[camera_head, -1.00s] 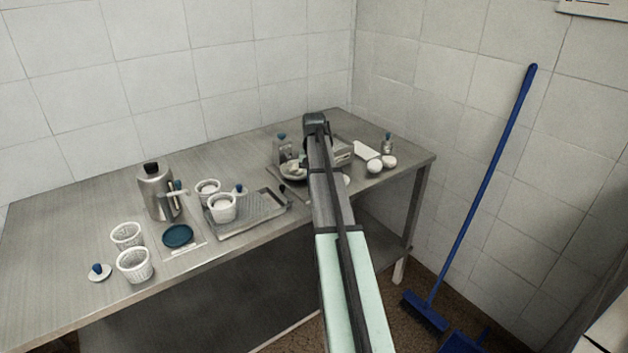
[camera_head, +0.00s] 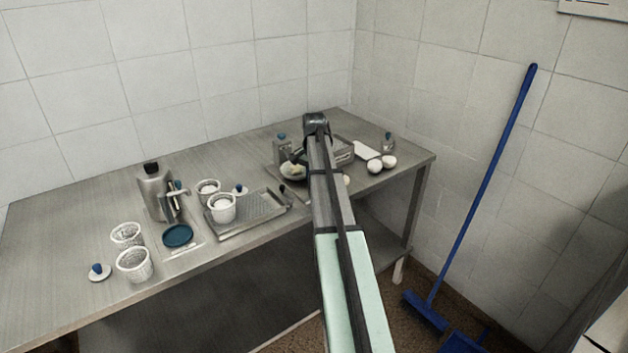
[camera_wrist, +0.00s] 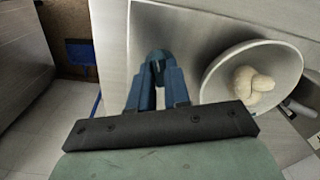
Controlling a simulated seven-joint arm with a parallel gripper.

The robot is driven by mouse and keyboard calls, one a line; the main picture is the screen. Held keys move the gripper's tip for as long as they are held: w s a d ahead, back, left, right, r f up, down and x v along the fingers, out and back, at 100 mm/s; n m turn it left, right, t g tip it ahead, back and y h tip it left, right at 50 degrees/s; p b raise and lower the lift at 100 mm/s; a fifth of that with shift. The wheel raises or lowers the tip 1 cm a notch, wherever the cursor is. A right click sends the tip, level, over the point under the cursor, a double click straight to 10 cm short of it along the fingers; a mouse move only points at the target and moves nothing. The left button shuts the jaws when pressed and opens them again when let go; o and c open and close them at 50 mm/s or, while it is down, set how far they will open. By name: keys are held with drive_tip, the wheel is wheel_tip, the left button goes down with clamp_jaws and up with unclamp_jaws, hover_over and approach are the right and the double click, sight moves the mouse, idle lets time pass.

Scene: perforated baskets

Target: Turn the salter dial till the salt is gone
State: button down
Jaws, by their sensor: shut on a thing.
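In the wrist view, my gripper (camera_wrist: 158,68) has its two blue fingers drawn together on a small blue dial (camera_wrist: 158,56), which is mostly hidden between the tips. My arm hides the gripper there. I cannot make out any salt.
A steel table (camera_head: 60,230) holds a metal canister (camera_head: 153,190), white perforated baskets (camera_head: 134,266), a blue disc (camera_head: 177,236) and a grooved tray (camera_head: 262,203). White pieces (camera_head: 375,165) lie right of my arm. A blue broom (camera_head: 485,180) leans on the wall.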

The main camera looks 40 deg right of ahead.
idle(0.3)
drive_tip(key=c, duration=1.1)
unclamp_jaws()
wheel_tip(320, 180, up, 14)
drive_tip(key=shift+f, duration=0.1)
